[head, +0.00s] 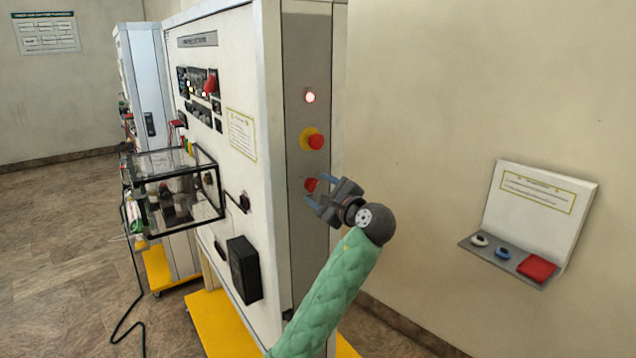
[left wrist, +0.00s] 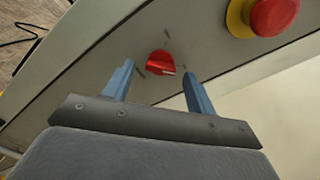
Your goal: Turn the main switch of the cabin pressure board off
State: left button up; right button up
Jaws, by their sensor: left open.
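The main switch is a red rotary knob (head: 310,184) low on the grey side panel of the board. My left gripper (head: 316,190) is open in front of the knob. In the left wrist view its two blue fingers (left wrist: 158,72) stand on either side of the knob, with a gap on each side. How far the tips are from the panel is hard to tell. My right gripper is not in view.
A clear box (head: 180,175) juts from the board's front. A wall shelf (head: 505,262) hangs at right. A dark cable (head: 128,310) lies on the floor.

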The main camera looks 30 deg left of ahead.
pick_arm(q)
jog(key=shift+w+a, duration=0.25)
jog(key=shift+a, duration=0.3)
jog(key=c, duration=1)
